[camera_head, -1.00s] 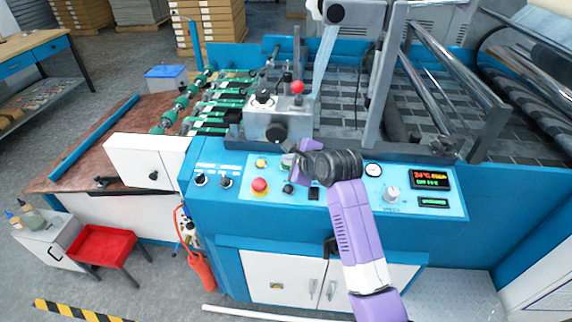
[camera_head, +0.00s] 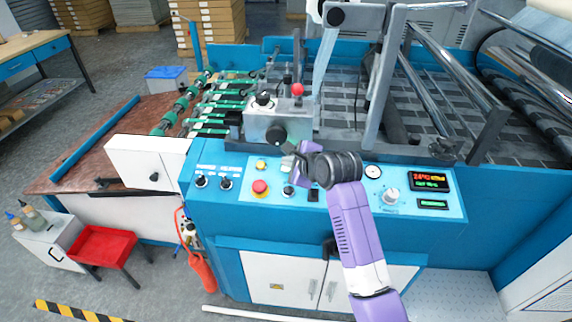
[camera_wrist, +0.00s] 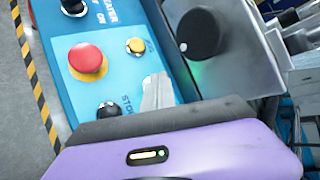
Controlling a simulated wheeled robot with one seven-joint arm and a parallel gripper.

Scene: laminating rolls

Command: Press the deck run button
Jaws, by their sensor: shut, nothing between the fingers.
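The control panel (camera_head: 340,205) is a light blue plate on the front of the blue machine. A green button seen earlier at my fingertips is now covered by my gripper (camera_head: 289,164). In the wrist view the grey fingers (camera_wrist: 157,92) are together and empty, over the panel between the yellow button (camera_wrist: 136,46) and the black knob (camera_wrist: 108,110). A green glow (camera_wrist: 196,68) shows just beyond them. I cannot tell whether the fingertips touch the button. The label of the covered button is not readable.
A red mushroom button (camera_head: 260,187) sits left of my gripper. A grey block with a black knob (camera_head: 276,134) stands just behind it. Switches (camera_head: 225,183) lie further left. A dial (camera_head: 391,195) and a lit display (camera_head: 429,181) are at right.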

